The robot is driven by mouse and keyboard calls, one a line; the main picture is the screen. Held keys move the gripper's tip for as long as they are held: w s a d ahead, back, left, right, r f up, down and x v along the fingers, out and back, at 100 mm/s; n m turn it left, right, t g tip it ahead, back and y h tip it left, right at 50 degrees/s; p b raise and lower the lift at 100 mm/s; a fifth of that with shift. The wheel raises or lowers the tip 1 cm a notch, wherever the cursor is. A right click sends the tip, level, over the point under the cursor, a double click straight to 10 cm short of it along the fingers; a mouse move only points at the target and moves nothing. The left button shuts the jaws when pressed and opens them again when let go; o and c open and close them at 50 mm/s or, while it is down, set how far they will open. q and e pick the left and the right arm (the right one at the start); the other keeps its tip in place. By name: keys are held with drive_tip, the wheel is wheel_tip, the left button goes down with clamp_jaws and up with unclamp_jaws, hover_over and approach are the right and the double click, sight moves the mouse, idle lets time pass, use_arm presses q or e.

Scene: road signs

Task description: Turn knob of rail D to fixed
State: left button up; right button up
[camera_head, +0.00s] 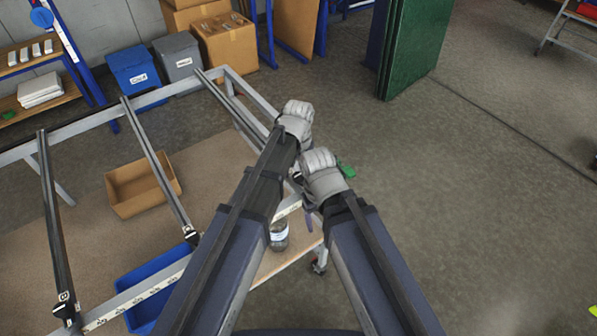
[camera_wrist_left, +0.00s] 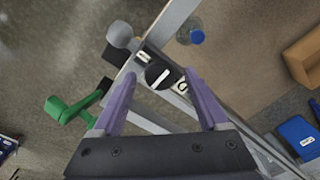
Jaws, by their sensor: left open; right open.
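A round black knob (camera_wrist_left: 158,75) with a white line across it sits on the grey frame in the left wrist view. Small white marks lie on both sides of it, and its line looks slanted towards neither mark squarely. My left gripper (camera_wrist_left: 161,84) is open, with its two purple fingers on either side of the knob; I cannot tell whether they touch it. In the head view my left gripper (camera_head: 297,120) is at the right end of the frame, and its fingers are hidden.
A green lever-like part (camera_wrist_left: 72,108) juts out beside the frame. Several dark rails, including one (camera_head: 160,165) in the middle, cross the frame. A cardboard box (camera_head: 140,187), a blue bin (camera_head: 137,318) and a jar (camera_head: 279,237) are below.

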sight(298, 175)
use_arm(q)
wheel_tip(298, 175, up, 8)
drive_tip(key=p, duration=0.7)
drive_tip(key=shift+f+p, duration=0.1)
drive_tip(key=shift+p, duration=0.3)
